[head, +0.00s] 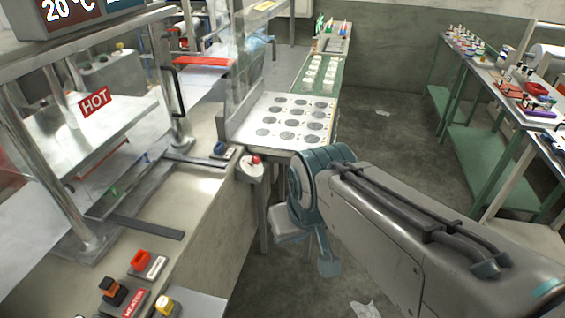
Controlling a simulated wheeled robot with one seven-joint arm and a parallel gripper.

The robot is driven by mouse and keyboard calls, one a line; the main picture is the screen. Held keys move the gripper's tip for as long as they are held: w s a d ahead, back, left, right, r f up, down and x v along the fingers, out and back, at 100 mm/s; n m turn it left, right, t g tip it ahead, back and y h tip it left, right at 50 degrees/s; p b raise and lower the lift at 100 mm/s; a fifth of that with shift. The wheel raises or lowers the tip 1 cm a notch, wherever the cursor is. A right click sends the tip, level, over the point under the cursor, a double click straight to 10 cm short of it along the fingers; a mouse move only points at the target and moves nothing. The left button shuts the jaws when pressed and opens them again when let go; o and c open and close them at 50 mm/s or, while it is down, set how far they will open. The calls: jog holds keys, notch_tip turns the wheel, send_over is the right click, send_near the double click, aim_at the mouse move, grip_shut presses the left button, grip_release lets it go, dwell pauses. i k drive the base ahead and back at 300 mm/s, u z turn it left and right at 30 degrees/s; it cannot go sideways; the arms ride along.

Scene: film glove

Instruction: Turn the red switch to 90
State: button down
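A red switch (141,258) stands on a small pale plate at the front of the machine's bench, lower left in the head view. A red-orange and black switch (112,290) sits just left of and below it, on a red plate lettered HEATER. My arm reaches in from the lower right. My gripper (305,246) is at its far end, beyond the bench's right edge and well apart from both switches. The gripper is partly hidden by the arm's teal wrist, and its fingers cannot be made out clearly. The angle of the switches cannot be read.
A metal frame with a HOT sign (95,102) stands left. Floor (390,150) is open between the benches.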

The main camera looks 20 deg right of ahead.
aim_at(255, 160)
jog(key=z, duration=0.4)
jog(key=i, duration=1.4)
